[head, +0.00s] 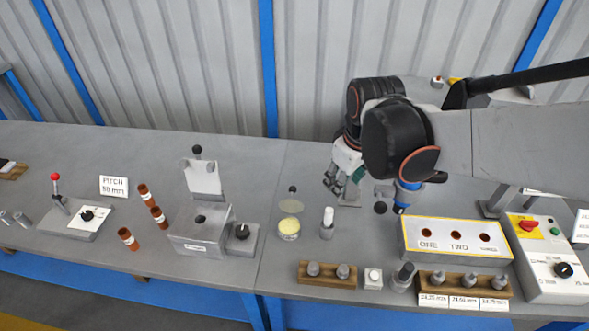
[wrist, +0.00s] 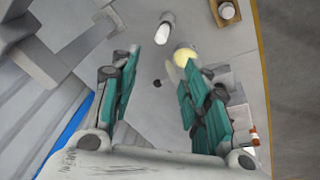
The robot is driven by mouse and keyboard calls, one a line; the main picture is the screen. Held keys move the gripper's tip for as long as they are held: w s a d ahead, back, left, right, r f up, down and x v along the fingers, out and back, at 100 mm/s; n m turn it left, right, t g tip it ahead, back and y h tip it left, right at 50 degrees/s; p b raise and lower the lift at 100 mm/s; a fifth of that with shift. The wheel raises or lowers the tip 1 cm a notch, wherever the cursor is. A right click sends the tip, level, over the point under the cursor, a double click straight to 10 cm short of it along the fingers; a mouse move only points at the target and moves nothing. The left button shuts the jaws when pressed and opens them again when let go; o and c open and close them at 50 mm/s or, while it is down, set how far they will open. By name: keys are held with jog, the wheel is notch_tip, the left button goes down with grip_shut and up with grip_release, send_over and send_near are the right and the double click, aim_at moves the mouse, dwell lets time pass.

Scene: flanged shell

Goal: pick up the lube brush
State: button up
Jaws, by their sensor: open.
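I take the lube brush to be the white-topped upright piece (head: 327,222) on the bench, right of the dish of yellow grease (head: 289,228). Its bristles cannot be made out. In the wrist view the white-topped piece (wrist: 167,27) is at the top, beyond the fingertips, with the yellow dish (wrist: 183,57) beside it near the right finger. My gripper (head: 343,186) is above the bench, behind the white-topped piece and apart from it. In the wrist view my gripper (wrist: 163,58) is open, with nothing held between its green-padded fingers.
A small dark knob (head: 293,189) stands behind the dish. A wooden rack with grey plugs (head: 327,279) is at the front edge. The ONE-TWO box (head: 455,255) stands right, and a metal fixture with a raised plate (head: 202,235) stands left.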

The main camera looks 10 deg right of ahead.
aim_at(329, 210)
jog(key=w+f+n+g, duration=0.1)
jog(key=f, duration=0.4)
jog(key=w+f+n+g, duration=0.1)
jog(key=w+f, duration=0.1)
jog(key=f, duration=0.3)
jog(key=w+f+n+g, duration=0.1)
jog(key=w+f+n, duration=0.1)
jog(key=f, duration=0.3)
jog(key=shift+w+d, duration=0.2)
jog(key=f, duration=0.1)
jog(key=f+b, duration=0.1)
jog(key=f, duration=0.1)
jog(key=f+b, duration=0.1)
jog(key=f, duration=0.1)
jog(key=shift+s+a+f, duration=0.1)
jog(key=shift+s+a, duration=0.05)
jog(key=shift+a, duration=0.25)
grip_shut()
